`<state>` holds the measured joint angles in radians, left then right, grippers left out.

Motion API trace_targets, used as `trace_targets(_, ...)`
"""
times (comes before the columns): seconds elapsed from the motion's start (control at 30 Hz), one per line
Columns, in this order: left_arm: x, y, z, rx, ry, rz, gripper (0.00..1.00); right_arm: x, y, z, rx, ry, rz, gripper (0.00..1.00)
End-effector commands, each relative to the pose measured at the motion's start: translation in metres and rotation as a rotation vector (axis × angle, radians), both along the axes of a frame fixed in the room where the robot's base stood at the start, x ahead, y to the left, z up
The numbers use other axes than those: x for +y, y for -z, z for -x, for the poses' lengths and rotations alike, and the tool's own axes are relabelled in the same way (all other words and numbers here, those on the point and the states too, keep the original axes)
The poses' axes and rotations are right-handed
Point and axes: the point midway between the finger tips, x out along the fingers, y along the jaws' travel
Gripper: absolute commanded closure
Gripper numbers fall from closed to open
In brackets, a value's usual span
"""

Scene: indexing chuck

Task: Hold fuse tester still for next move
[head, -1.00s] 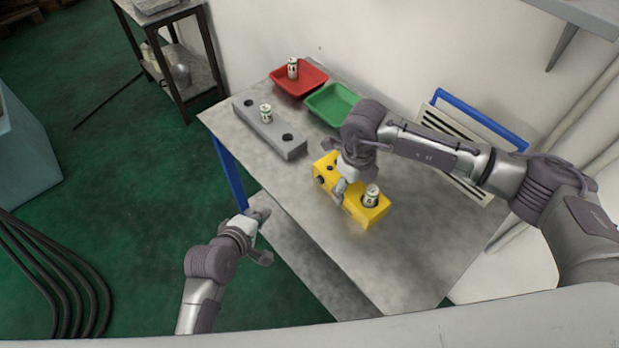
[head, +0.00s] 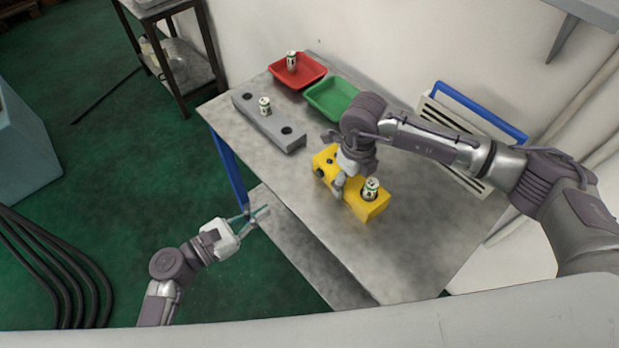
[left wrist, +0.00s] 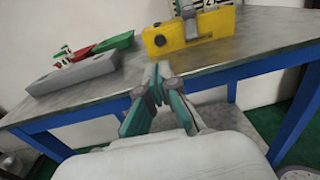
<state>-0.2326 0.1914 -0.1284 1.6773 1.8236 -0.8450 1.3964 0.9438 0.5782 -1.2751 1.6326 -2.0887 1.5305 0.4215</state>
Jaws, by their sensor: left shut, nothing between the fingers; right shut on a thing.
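The yellow fuse tester (head: 372,208) sits on the metal table, with a white-and-green fuse (head: 371,187) upright in the socket at its right end. My right gripper (head: 342,186) reaches down over the tester's middle and is shut on it. The tester also shows in the left wrist view (left wrist: 190,34), near the table edge. My left gripper (head: 262,212) is shut and empty, off the table's front left side and apart from everything on the tabletop. Its closed fingers show in the left wrist view (left wrist: 157,85).
A grey block (head: 270,125) with holes holds one upright fuse (head: 265,106). A red tray (head: 309,76) holds another fuse (head: 291,60). A green tray (head: 322,103) looks empty. The front right of the table (head: 400,265) is clear.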

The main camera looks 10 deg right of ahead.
Motion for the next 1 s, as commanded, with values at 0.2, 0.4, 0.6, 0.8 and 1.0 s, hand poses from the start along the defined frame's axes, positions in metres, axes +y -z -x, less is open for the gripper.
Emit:
trace_targets(0.2,0.0,0.0,0.0,-0.001,0.0,0.001,1.0,0.0,0.0,0.0,-0.001,0.0,-0.001,0.72)
trace_targets(0.4,-0.007,0.0,-0.004,-0.002,0.0,0.003,1.0,0.0,0.0,0.0,-0.001,0.0,-0.001,0.72)
trace_targets(0.6,-0.035,-0.001,-0.023,-0.004,0.0,0.004,1.0,0.0,0.0,0.0,-0.001,0.0,-0.001,0.72)
trace_targets(0.8,-0.072,0.001,-0.047,-0.002,0.001,0.003,1.0,0.0,-0.001,0.0,-0.001,0.0,-0.001,0.72)
trace_targets(1.0,-0.101,0.002,-0.066,-0.002,0.001,0.001,1.0,0.0,0.0,0.0,-0.001,0.0,-0.001,0.72)
